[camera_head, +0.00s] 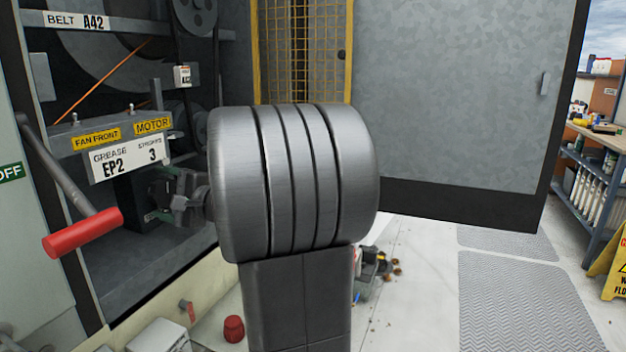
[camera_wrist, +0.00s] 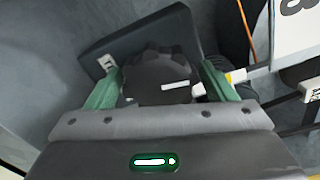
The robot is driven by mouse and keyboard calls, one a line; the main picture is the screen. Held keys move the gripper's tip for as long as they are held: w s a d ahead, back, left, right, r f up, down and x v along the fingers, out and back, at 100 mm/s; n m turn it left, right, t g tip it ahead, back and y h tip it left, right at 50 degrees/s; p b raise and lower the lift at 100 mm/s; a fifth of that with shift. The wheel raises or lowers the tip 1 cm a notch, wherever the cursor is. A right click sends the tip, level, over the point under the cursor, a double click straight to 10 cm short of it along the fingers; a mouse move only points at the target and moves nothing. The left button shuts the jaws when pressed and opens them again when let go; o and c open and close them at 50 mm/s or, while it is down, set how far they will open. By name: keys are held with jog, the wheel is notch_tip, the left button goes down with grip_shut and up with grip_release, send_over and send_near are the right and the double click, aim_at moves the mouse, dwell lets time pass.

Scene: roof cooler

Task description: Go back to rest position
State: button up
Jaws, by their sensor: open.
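My gripper (camera_head: 168,197) is in front of the dark recess of the open cooler housing, below the grease label. In the wrist view its two green fingers (camera_wrist: 160,72) are spread apart, one on each side of a dark lobed knob (camera_wrist: 158,80) with a white mark. The knob sits in front of a dark grey block (camera_wrist: 120,45). I cannot tell whether the fingers touch the knob. In the head view the knob is mostly hidden behind my gripper, and my arm covers the middle of the picture.
A lever with a red handle (camera_head: 82,233) sticks out left of my gripper. The yellow-labelled motor bar (camera_head: 120,132) is just above it. A large grey panel (camera_head: 450,90) stands at the right. A shelf (camera_head: 597,180) and yellow floor sign (camera_head: 610,262) are far right. Grey mats lie on the floor.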

jog(key=v, duration=1.4)
jog(key=p+x, duration=0.1)
jog(key=x, duration=1.3)
jog(key=shift+a+r, duration=0.1)
jog(key=shift+r, duration=0.1)
jog(key=shift+m+p, duration=0.6)
jog(key=shift+p, duration=0.25)
jog(key=m+p, duration=0.5)
jog(key=p, duration=0.4)
jog(key=shift+m, duration=0.3)
jog(key=m+p, duration=0.6)
jog(key=p, duration=0.6)
jog(key=shift+s+f+m, duration=0.1)
jog(key=shift+s+m, duration=0.05)
jog(key=shift+m, duration=0.25)
jog(key=shift+f+m+p, duration=0.1)
jog(key=shift+m+p, duration=0.2)
jog(key=shift+p, duration=0.1)
jog(key=shift+d+f, duration=0.1)
jog(key=shift+d, duration=0.1)
jog(key=shift+s+d, duration=0.2)
jog(key=shift+d, duration=0.15)
